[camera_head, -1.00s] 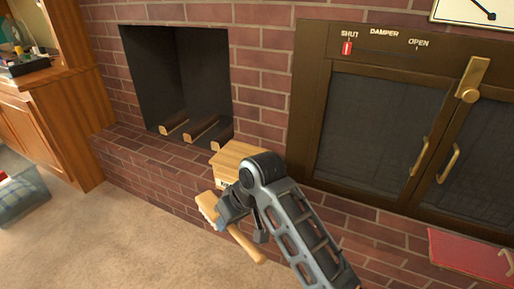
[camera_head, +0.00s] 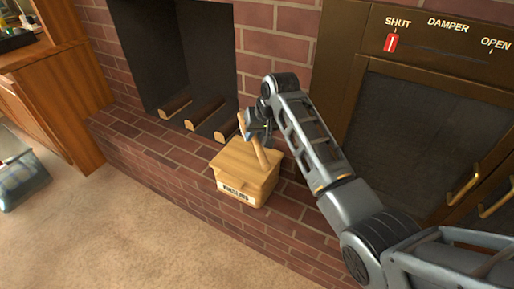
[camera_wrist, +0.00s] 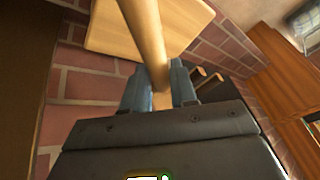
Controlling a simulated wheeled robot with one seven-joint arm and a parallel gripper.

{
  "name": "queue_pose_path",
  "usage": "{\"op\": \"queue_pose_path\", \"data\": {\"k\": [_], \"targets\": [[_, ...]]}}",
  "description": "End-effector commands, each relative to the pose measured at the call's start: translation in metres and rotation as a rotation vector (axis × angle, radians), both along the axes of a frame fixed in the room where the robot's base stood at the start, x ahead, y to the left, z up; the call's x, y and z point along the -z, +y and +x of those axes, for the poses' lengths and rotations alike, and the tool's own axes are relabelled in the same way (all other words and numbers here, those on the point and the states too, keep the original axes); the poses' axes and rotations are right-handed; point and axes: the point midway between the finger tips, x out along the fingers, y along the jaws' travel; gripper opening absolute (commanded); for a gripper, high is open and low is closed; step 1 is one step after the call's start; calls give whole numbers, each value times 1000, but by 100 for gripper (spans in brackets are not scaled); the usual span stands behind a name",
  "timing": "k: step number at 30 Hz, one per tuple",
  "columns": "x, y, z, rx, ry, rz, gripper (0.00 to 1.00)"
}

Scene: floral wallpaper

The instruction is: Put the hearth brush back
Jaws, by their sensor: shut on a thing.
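The hearth brush is in my gripper (camera_head: 254,132), which is shut on its pale wooden handle. The handle (camera_head: 262,156) slants down and right from the fingers, in front of or over the wooden kindling box (camera_head: 233,163). I cannot tell whether it touches the lid. In the wrist view the handle (camera_wrist: 148,35) runs up from between the two blue-grey fingers (camera_wrist: 160,88), across the box lid (camera_wrist: 105,30). The brush head is mostly hidden by the gripper in the head view and not seen in the wrist view.
The kindling box stands on the brick hearth ledge (camera_head: 150,150). Behind it is a dark niche with cut logs (camera_head: 203,110). Fireplace doors (camera_head: 400,130) with a damper slider stand at right.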

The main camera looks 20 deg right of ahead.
Motion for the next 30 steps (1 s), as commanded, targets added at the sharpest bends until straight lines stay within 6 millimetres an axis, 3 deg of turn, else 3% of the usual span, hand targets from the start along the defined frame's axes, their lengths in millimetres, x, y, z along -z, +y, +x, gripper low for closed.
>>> {"op": "queue_pose_path", "data": {"k": [1,6,14,19,30], "targets": [[13,0,-1,1,4,0,0],[42,0,-1,1,3,0,0],[61,0,-1,0,2,0,0],[85,0,-1,-1,2,0,0],[90,0,-1,-1,1,0,0]]}}
